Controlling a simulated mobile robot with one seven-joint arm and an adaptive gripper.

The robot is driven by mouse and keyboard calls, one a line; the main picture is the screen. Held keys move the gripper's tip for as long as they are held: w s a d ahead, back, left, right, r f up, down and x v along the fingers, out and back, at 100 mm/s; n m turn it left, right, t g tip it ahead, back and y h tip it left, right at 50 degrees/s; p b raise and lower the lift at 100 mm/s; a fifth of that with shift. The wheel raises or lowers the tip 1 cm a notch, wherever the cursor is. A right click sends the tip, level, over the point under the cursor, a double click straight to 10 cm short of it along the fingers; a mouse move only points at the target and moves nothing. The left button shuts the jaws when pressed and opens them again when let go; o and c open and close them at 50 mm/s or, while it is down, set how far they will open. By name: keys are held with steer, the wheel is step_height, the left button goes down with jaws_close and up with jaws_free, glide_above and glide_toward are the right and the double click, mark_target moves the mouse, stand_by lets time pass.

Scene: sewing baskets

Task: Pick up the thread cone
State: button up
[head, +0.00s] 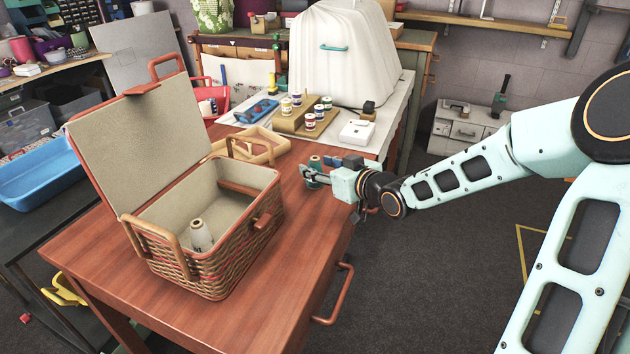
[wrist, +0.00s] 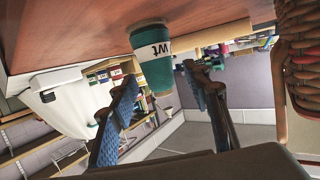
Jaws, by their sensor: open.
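A teal thread cone (head: 315,162) with a pale label stands on the wooden table near its right edge, partly hidden by my gripper. In the wrist view, which is upside down, the teal thread cone (wrist: 153,62) shows between the two blue-padded fingers. My gripper (head: 309,176) reaches in from the right at the cone and is open. In the wrist view my gripper (wrist: 160,77) has a finger on either side of the cone; I cannot tell whether either touches it. A second, pale grey cone (head: 200,237) stands inside the open wicker basket (head: 225,262).
The basket's lid (head: 140,145) is raised at the left. A wooden frame-like tray (head: 262,150) lies behind the basket. A white side table (head: 385,130) bears several small jars and a white-covered object (head: 345,60).

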steer(key=shift+x, duration=1.1)
steer(key=shift+s, duration=0.1)
jaws_close()
